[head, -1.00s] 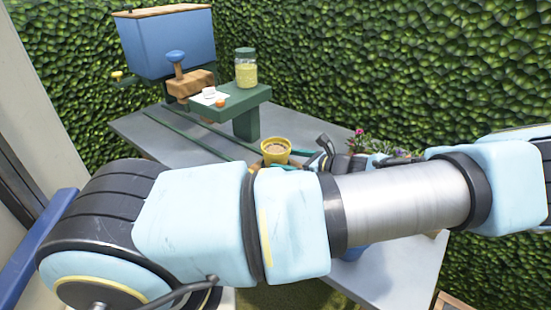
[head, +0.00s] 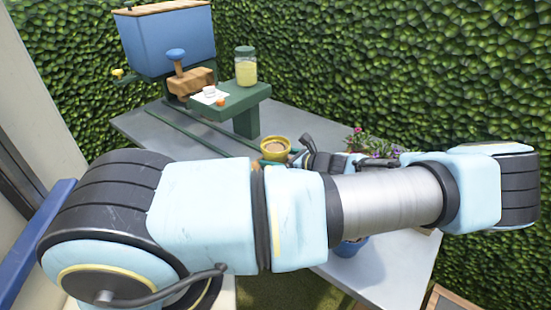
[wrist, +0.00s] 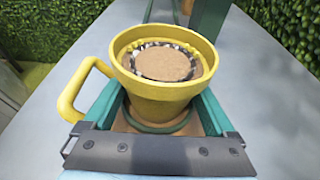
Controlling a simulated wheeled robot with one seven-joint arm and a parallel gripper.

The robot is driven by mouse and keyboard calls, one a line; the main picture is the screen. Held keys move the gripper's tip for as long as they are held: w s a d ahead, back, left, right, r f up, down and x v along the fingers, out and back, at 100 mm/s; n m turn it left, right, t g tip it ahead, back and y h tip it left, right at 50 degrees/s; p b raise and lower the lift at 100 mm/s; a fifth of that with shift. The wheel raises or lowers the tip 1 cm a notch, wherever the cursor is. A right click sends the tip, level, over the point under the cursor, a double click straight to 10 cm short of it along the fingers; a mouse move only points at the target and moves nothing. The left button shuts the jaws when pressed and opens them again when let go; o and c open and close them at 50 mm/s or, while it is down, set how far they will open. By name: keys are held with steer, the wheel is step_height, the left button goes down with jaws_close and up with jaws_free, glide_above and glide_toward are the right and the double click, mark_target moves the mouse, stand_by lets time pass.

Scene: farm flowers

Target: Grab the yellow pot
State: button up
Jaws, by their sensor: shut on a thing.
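The yellow pot (head: 275,149) stands upright on the grey table, in front of the green stand, in the head view. In the wrist view the yellow pot (wrist: 165,88) fills the middle, filled with brown soil and with a handle on its left. My gripper (wrist: 157,122) has its green fingers on either side of the pot's lower body, shut on it. In the head view my arm and wrist hide most of the gripper.
A green stand (head: 228,97) holds a jar (head: 246,72) and small items behind the pot. A blue box (head: 167,42) is at the back left. Flowers (head: 376,145) and a blue pot (head: 351,247) are to the right. A hedge (head: 400,60) encloses the back.

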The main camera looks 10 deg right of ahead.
steer(key=shift+r, duration=0.1)
steer(key=c, duration=0.8)
